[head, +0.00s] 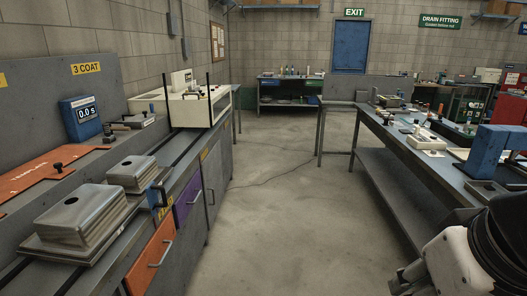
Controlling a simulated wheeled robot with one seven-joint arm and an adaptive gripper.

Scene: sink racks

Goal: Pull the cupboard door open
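A grey cupboard door (217,178) with a dark upright bar handle (211,197) is in the front of the left bench, past the purple drawer. It looks shut, flush with the bench front. My arm comes in at the lower right corner, in front of the right bench. A dark part of what looks like my gripper (407,281) shows at the bottom edge, far across the aisle from the door and touching nothing that I can see. Its fingers are mostly hidden or cut off, so their opening cannot be made out.
An orange drawer (152,258) and a purple drawer (187,203) with protruding handles sit nearer in the left bench (107,268). The right bench (395,150) has a low shelf. The concrete floor (275,225) between is clear except for a thin dark line, perhaps a crack.

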